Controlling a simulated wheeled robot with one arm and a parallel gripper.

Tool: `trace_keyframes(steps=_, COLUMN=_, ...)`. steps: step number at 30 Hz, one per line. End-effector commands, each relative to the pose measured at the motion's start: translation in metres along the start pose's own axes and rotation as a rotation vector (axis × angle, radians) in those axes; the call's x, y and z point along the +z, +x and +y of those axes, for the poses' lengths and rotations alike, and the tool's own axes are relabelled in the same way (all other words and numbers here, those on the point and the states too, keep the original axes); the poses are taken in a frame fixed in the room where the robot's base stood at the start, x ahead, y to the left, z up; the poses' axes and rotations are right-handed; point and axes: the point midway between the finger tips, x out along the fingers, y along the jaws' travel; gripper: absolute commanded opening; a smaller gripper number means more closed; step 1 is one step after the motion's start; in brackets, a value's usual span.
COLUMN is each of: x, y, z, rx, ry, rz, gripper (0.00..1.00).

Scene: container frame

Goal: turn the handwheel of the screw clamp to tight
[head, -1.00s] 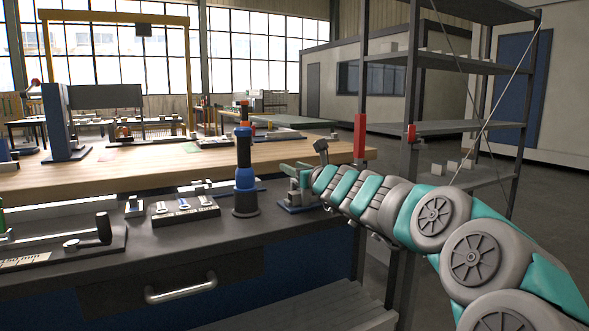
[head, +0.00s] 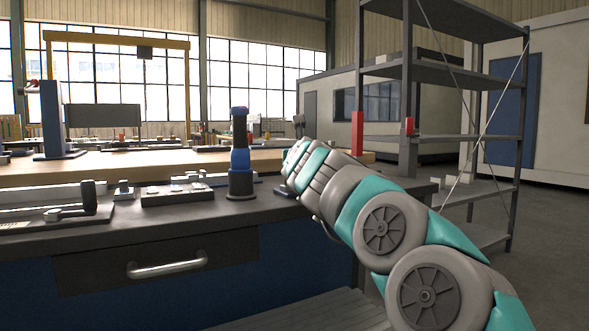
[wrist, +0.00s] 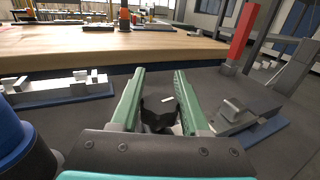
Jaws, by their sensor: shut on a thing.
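In the wrist view, my gripper (wrist: 158,98) has its two green fingers on either side of a dark handwheel (wrist: 158,118) with a short white mark, and is shut on it. A grey metal block on a blue base (wrist: 262,132), apparently the screw clamp's body, shows just right of the fingers. The lower part of the handwheel is hidden by the gripper's body. In the head view my arm hides the gripper's fingers and nearly all of the clamp.
A blue and black upright tool (head: 240,160) stands left of my arm; its blue side shows at the wrist view's left edge (wrist: 18,145). A grey fixture on a blue base (wrist: 65,92) lies beyond it. A red post (head: 358,133) and shelf rack (head: 445,130) stand right.

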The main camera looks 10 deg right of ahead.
Motion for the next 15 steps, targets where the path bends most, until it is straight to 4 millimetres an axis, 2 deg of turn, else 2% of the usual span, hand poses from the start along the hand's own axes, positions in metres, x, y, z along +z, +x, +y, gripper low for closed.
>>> trace_keyframes(steps=1, x=-0.0062, y=0.0008, z=0.0019, rx=-0.02, ry=-0.001, rz=0.002, gripper=0.0)
trace_keyframes(steps=15, x=-0.0031, y=-0.0003, z=-0.0033, rx=-0.143, ry=0.001, rz=0.004, gripper=0.0)
